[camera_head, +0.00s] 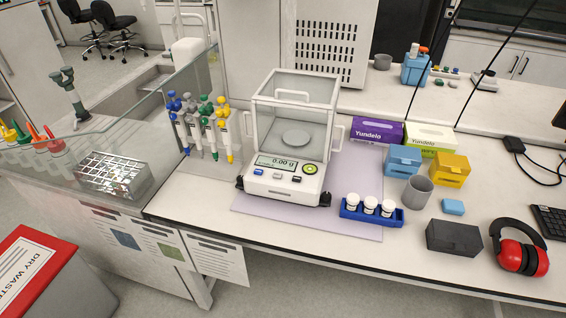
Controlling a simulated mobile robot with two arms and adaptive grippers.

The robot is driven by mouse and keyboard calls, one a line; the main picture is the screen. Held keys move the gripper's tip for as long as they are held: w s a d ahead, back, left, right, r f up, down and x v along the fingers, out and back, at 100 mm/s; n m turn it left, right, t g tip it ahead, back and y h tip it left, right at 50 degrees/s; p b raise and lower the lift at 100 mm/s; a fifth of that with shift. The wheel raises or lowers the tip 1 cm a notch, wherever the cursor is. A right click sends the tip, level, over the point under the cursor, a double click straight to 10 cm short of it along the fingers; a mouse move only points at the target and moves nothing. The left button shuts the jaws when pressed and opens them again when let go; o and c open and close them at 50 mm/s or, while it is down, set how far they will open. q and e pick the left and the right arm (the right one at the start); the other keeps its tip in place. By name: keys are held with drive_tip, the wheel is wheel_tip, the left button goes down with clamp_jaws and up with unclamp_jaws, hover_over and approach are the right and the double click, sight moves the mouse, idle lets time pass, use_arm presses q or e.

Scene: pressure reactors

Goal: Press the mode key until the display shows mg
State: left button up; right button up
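A white balance (284,186) with a clear glass draft shield (293,105) stands on the bench, with a round pan (295,138) inside that looks empty. Its display (276,163) appears to read 0.00 g. Along the front panel are a blue key (258,172), a pale key (277,176) and a dark key (296,179). A round green button (310,169) is at the display's right. The key labels are too small to read, so I cannot tell which is the mode key. Neither of my grippers is in view.
A blue rack (372,216) with white-capped vials stands right of the balance on a pale mat (250,205). A pipette stand (212,135) is to the left, beside a glass screen (130,130). The bench's front edge is close below the balance.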

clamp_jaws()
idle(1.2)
